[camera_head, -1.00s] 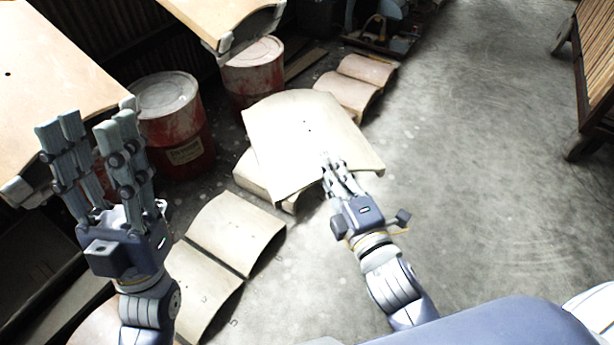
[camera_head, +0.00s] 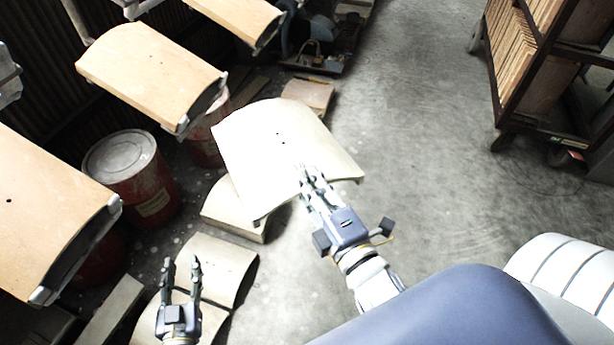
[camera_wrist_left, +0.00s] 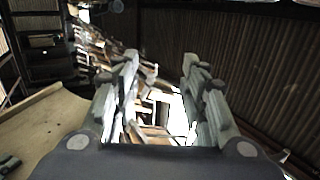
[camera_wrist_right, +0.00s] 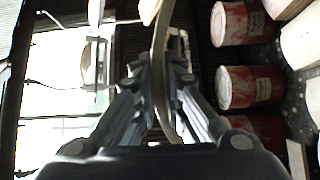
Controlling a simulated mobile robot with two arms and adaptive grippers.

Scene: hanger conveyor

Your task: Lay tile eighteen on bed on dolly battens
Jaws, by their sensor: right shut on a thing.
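My right gripper (camera_head: 310,183) is shut on the near edge of a cream curved tile (camera_head: 270,140) with small dark holes. It holds the tile out in front, above the floor. In the right wrist view the tile (camera_wrist_right: 160,75) shows edge-on between the fingers. My left gripper (camera_head: 182,270) is open and empty at the lower left, above curved tiles on the floor. The left wrist view shows its fingers apart with nothing between them. A dark wheeled dolly (camera_head: 509,108) stands at the upper right, with a row of tiles on it. I cannot make out its battens clearly.
Orange-tan tiles (camera_head: 150,75) hang from the conveyor at the left. Red drums (camera_head: 147,190) stand beneath. More curved tiles (camera_head: 215,262) lie at the lower left. The concrete floor (camera_head: 425,150) between the held tile and the dolly is clear.

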